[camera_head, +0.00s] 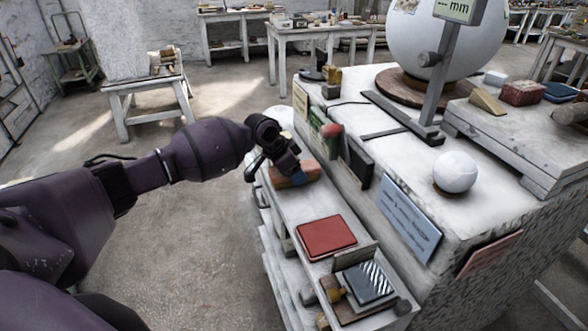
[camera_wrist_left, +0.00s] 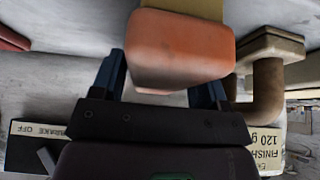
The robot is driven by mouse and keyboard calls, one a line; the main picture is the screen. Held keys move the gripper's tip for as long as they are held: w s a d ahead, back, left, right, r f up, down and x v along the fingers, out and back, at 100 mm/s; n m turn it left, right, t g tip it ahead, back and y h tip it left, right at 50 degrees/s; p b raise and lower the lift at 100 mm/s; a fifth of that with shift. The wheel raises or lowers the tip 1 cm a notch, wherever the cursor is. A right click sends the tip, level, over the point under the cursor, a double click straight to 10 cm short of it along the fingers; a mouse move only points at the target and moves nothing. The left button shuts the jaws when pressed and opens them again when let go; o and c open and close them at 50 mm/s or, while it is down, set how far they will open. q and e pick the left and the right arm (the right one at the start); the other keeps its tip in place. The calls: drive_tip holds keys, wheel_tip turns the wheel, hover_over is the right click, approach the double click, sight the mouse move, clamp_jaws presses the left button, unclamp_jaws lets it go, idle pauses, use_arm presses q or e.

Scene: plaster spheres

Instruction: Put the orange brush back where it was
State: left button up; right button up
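The orange brush (camera_head: 294,175) lies at or just above the narrow white side ledge (camera_head: 276,204) in the head view. In the left wrist view the brush (camera_wrist_left: 180,48) is a large orange block with a pale wooden part, right at the fingers. My left gripper (camera_head: 298,178) reaches down over it from the left. Its blue fingers (camera_wrist_left: 163,92) stand apart, one at the brush's left edge and the other partly hidden behind its right side. Whether they press on it is not clear. My right gripper is not in view.
A red pad (camera_head: 326,237) and a tray with a striped block (camera_head: 368,283) lie nearer on the ledge. Upright cards and a red-topped item (camera_head: 331,131) stand behind the gripper. A white sphere (camera_head: 455,171) sits on the bench top.

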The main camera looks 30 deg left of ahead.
use_arm(q)
drive_tip(key=shift+o, duration=0.6)
drive_tip(key=shift+r, duration=0.1)
drive_tip(key=shift+r, duration=0.15)
drive_tip(key=v, duration=1.1)
drive_tip(key=shift+s+a+r+p, duration=0.15)
drive_tip(key=shift+s+r+p, duration=0.15)
drive_tip(key=shift+p, duration=0.1)
